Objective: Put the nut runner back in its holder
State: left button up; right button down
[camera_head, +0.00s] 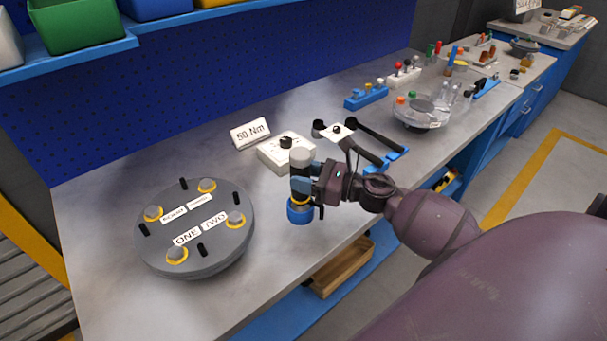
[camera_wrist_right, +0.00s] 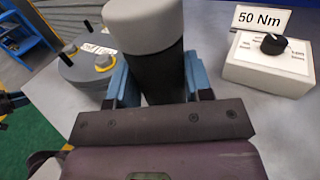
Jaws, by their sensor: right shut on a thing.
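The nut runner (camera_head: 300,212) is upright in my right gripper (camera_head: 303,186), above the bench near its front edge. It has a light grey cap, a dark body, a yellow ring and a blue lower end. In the right wrist view the nut runner (camera_wrist_right: 145,25) stands between the two blue fingers, which are shut on its dark body. A black two-armed stand with a blue foot (camera_head: 394,160), which may be the holder, is behind and right of the gripper, partly hidden by my arm.
A round grey flanged shell (camera_head: 202,250) with yellow-ringed bolts sits left on the bench. A white knob box (camera_head: 273,155) and a "50 Nm" sign (camera_head: 250,133) stand behind the gripper. A clear-topped fixture (camera_head: 420,115) and a blue block (camera_head: 366,97) are farther right. Bench between shell and gripper is clear.

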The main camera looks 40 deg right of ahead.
jog(key=shift+f, duration=0.15)
jog(key=c, duration=0.6)
grip_release()
jog(key=shift+c, duration=0.2)
jog(key=shift+o, duration=0.9)
jog(key=shift+f, duration=0.1)
jog(key=b+v, duration=0.1)
jog(key=v, duration=1)
jog(key=shift+b, duration=0.3)
jog(key=shift+a, duration=0.15)
